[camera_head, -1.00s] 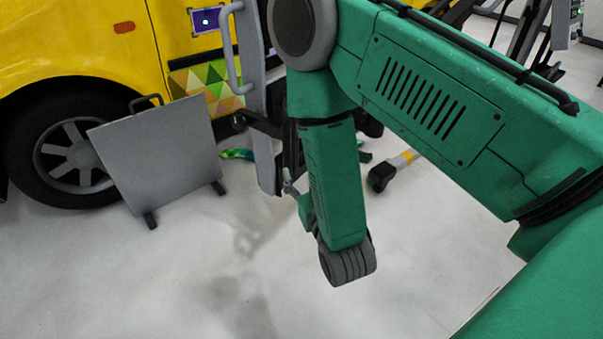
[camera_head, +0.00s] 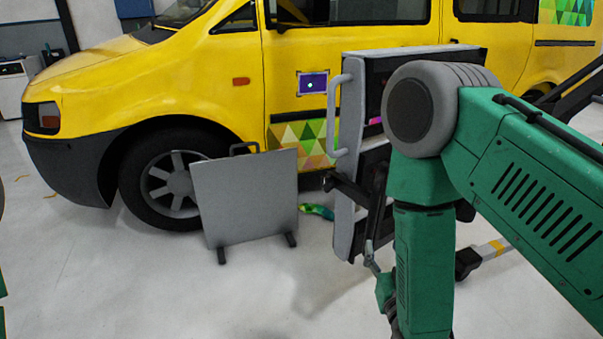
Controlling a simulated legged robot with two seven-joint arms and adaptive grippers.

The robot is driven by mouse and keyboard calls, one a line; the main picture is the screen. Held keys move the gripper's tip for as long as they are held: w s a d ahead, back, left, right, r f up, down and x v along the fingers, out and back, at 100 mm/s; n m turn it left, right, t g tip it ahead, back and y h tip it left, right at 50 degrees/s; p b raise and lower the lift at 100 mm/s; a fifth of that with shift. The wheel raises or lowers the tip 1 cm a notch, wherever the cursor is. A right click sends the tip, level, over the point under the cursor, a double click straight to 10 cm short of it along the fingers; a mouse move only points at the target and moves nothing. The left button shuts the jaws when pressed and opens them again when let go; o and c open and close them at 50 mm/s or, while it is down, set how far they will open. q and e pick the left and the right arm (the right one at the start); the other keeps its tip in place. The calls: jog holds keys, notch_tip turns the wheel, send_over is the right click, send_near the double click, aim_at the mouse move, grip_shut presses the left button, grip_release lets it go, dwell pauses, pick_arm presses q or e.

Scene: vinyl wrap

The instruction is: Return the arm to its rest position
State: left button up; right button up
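My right arm (camera_head: 425,260) is green with a grey elbow joint. It comes in from the right, bends at the elbow, and its forearm hangs down past the bottom edge. The forearm hides most of my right gripper (camera_head: 371,258); only small grey and dark parts show beside it, so its opening and contents cannot be made out. My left gripper is not in view; only a thin green sliver shows at the left edge.
A yellow van (camera_head: 235,60) stands behind. A grey panel on feet (camera_head: 245,198) stands by its front wheel. A grey rack with a handle (camera_head: 347,200) stands just behind my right arm. A green-yellow piece (camera_head: 318,212) lies on the floor. Floor at front left is clear.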

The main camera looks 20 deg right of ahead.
jog(key=s+f+n+g+y+p, duration=0.25)
jog(key=s+f+g+p, duration=0.25)
jog(key=s+f+g, duration=0.5)
jog(key=s+f+g+y+p, duration=0.2)
jog(key=s+g, duration=0.4)
jog(key=s, duration=1)
jog(key=shift+a+f+n+g+p, duration=0.35)
jog(key=shift+f+n+g, duration=0.1)
jog(key=shift+f, duration=0.15)
jog(key=shift+c, duration=0.3)
